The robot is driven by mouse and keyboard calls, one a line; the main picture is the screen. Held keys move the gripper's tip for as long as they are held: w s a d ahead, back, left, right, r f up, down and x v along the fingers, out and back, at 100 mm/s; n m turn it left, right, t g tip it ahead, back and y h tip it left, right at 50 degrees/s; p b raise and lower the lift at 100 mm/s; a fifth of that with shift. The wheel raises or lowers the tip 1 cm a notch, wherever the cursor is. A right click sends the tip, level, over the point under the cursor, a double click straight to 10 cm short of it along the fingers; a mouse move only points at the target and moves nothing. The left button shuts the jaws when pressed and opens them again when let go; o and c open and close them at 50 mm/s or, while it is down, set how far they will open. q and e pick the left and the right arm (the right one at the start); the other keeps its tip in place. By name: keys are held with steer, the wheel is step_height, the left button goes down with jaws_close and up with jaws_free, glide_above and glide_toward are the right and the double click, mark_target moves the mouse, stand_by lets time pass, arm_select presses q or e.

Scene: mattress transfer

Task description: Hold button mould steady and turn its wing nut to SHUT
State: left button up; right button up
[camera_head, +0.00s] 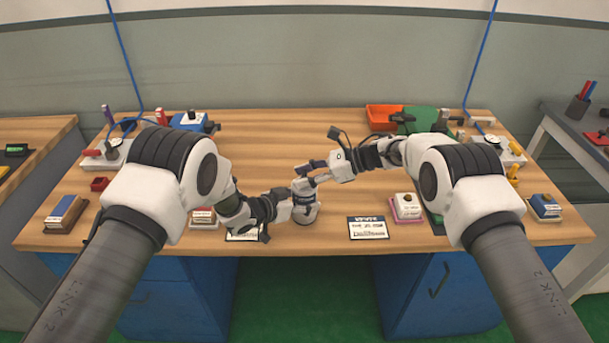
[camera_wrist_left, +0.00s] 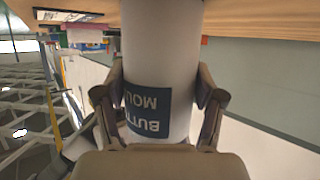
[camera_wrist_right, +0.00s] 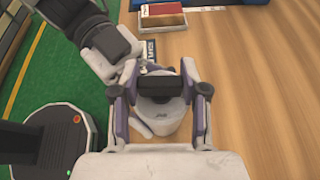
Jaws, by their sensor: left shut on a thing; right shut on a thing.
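The button mould (camera_head: 307,215) is a pale cylinder standing upright near the table's front edge. My left gripper (camera_head: 298,198) is shut on its body from the left. In the left wrist view the mould (camera_wrist_left: 160,40) fills the space between the fingers, and its dark blue label shows upside down. My right gripper (camera_head: 311,174) is above the mould, pointing down at its top. In the right wrist view its fingers stand on both sides of the dark wing nut (camera_wrist_right: 160,87) and are shut on it. Any SHUT mark is hidden or too small to read.
A printed card (camera_head: 368,228) lies right of the mould; another card (camera_head: 245,235) is partly behind my left arm. A pink block with a white top (camera_head: 407,206) stands at the right. An orange tray (camera_head: 384,117) sits at the back. The middle of the wooden table (camera_head: 270,140) is clear.

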steer(key=shift+m+t, duration=0.4)
steer(key=shift+t, duration=0.1)
steer(key=m+t+h, duration=0.1)
steer(key=m+t, duration=0.3)
steer(key=t, duration=0.1)
steer(key=shift+a+h, duration=0.1)
steer(key=shift+h, duration=0.3)
steer(key=m+t+h, duration=0.2)
steer(key=m+t, duration=0.1)
steer(key=shift+m, duration=0.3)
steer(key=shift+m+t+h, duration=0.7)
steer(key=shift+m+h, duration=0.2)
steer(key=shift+h, duration=0.1)
steer(key=o, duration=1.2)
